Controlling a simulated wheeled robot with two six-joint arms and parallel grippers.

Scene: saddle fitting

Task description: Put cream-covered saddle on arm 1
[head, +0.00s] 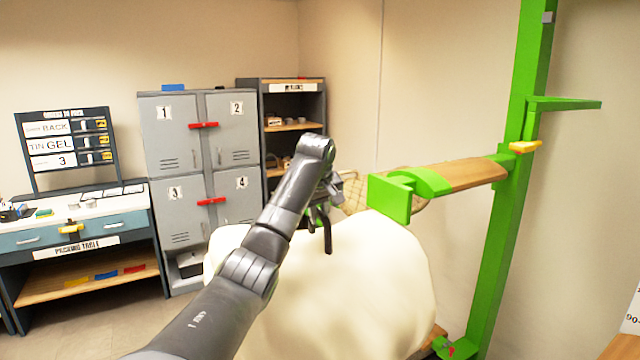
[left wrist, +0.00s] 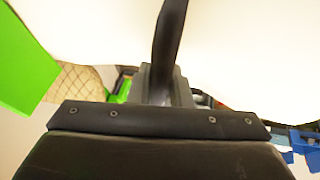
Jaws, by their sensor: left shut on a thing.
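The cream-covered saddle (head: 350,290) is a large, smooth, pale bulk in the lower middle of the head view. In the left wrist view its cream surface (left wrist: 250,45) fills the top. My left gripper (head: 325,225) is shut on its upper part; a dark finger (left wrist: 168,50) lies against the cream. A green stand (head: 500,230) rises at the right. Its lower arm (head: 465,176), with a wooden top and green end plate, reaches left just above and behind the saddle. The saddle appears apart from the wooden top. I cannot read which arm is numbered 1. My right gripper is out of view.
A higher green arm (head: 565,103) points right. A yellow piece (head: 525,147) sits at the lower arm's root. Grey numbered lockers (head: 200,150), a shelf unit (head: 292,105) and a packing table (head: 80,235) stand behind at the left. A netted thing (head: 355,190) shows behind the arm's end.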

